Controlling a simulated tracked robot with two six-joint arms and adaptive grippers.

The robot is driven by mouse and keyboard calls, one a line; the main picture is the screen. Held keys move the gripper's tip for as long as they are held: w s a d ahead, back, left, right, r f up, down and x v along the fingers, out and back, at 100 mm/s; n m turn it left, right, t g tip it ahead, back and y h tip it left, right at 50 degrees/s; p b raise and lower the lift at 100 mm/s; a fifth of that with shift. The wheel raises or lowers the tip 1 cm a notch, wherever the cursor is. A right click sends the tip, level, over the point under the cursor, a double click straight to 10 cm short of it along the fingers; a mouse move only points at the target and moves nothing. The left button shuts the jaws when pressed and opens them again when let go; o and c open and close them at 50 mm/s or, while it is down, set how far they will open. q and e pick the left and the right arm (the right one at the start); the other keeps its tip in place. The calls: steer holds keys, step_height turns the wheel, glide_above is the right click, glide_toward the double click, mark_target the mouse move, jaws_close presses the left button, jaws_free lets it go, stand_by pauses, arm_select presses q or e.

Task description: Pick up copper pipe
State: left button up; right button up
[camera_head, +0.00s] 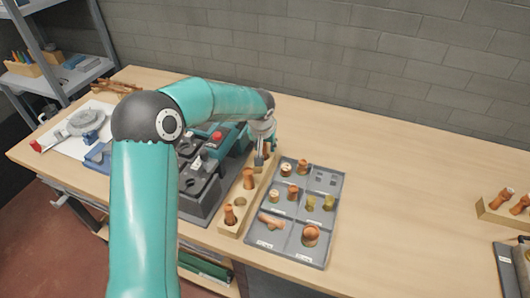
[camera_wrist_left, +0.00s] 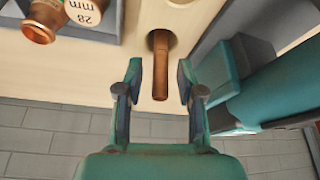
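A copper pipe (camera_wrist_left: 161,48) stands in a hole of the light wooden block (camera_wrist_left: 183,17) in the left wrist view. My left gripper (camera_wrist_left: 158,80) is open, with one finger on each side of this pipe and a visible gap to each. In the head view the left gripper (camera_head: 263,150) is at the far end of the wooden block (camera_head: 236,226), and it partly hides the pipe there. Two more copper pieces, one in the middle (camera_head: 249,179) and one at the near end (camera_head: 229,214), stand in the same block. My right gripper is in neither view.
A grey compartment tray (camera_head: 335,192) with copper and brass fittings lies right of the block. A dark grey holder (camera_head: 196,205) with tools, including a teal one, stands left. Another wooden block (camera_head: 490,212) with copper pieces is far right. The table between is clear.

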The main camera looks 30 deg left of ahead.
arm_select(q)
jaws_close()
steer(key=shift+r, duration=0.15)
step_height(320, 180, up, 20)
stand_by(0.5)
steer(key=shift+f, duration=0.2)
